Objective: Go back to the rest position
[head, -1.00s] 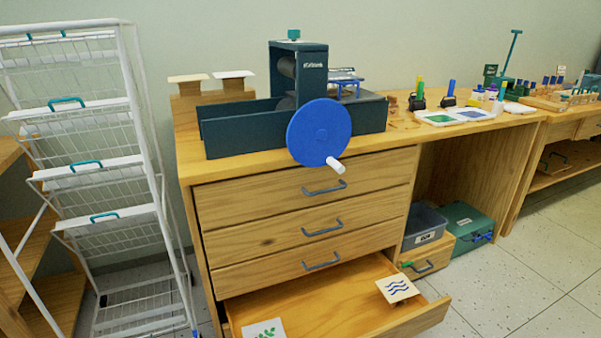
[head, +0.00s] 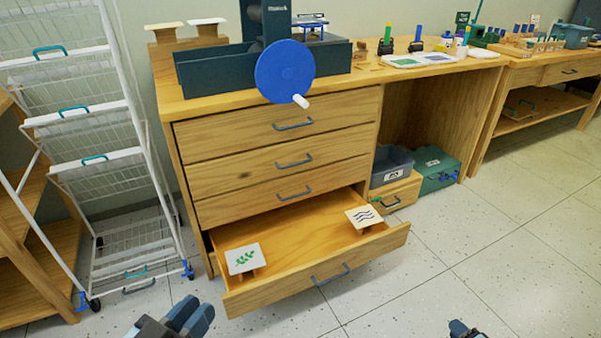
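My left gripper (head: 185,318) shows at the bottom edge, left of centre, in front of the open bottom drawer. Its dark body and blue-grey fingers are partly cut off, and I see nothing held. Only a small tip of my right gripper (head: 462,329) shows at the bottom right, over the floor. I cannot tell whether either is open or shut. Both are apart from the furniture.
A press with a blue wheel (head: 284,71) stands on the wooden bench. A white wire rack (head: 122,155) stands left. Floor at right is clear.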

